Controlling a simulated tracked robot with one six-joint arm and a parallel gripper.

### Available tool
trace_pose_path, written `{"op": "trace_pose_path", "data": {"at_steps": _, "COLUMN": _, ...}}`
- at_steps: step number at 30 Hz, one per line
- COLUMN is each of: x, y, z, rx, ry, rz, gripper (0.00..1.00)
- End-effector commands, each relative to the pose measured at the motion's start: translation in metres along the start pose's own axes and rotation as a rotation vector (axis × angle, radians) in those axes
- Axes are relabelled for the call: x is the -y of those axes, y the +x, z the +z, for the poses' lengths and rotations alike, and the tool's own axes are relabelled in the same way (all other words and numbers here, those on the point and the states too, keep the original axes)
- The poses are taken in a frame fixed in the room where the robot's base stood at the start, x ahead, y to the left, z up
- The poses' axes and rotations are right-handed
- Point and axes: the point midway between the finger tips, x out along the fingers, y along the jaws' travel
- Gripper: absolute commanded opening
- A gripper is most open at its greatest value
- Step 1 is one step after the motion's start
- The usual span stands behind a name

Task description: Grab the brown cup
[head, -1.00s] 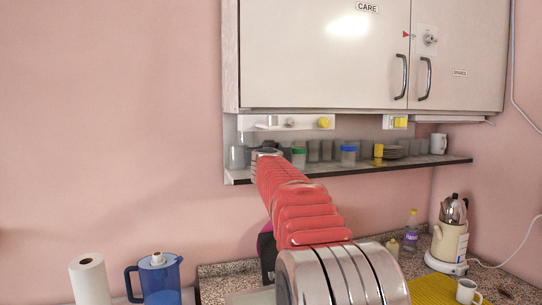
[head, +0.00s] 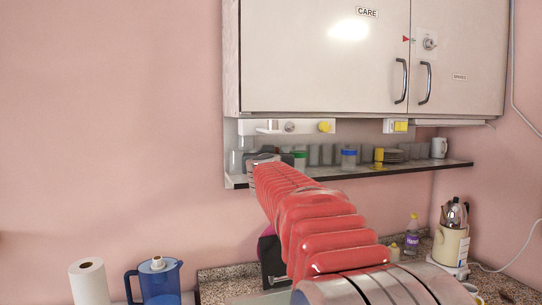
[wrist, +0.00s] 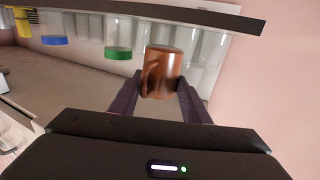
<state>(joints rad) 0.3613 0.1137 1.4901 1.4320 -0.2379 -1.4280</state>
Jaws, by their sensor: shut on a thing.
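The brown cup (wrist: 163,72) is a shiny, copper-brown mug with its handle toward the left in the wrist view. It sits between the two dark fingers of my gripper (wrist: 160,92), which is shut on it. In the head view my gripper (head: 264,158) is at the far end of the red arm, by the left end of the wall shelf. The cup cannot be made out there. Whether it touches the shelf is unclear.
The wall shelf (head: 420,169) holds several glasses, a green-lidded jar (head: 300,160), a blue-lidded jar (head: 348,158) and a white mug (head: 438,147). The cabinet (head: 320,60) hangs above. A blue pitcher (head: 158,284) and paper roll (head: 89,282) stand lower left.

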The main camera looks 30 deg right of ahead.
Motion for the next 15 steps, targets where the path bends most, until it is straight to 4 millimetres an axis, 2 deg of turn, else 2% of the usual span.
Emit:
{"op": "trace_pose_path", "data": {"at_steps": 9, "x": 0.0, "y": -0.055, "z": -0.002, "rx": -0.002, "ry": 0.0, "rz": -0.001, "gripper": 0.17}}
{"op": "trace_pose_path", "data": {"at_steps": 15, "x": -0.001, "y": -0.084, "z": -0.001, "rx": -0.002, "ry": 0.0, "rz": 0.001, "gripper": 0.17}}
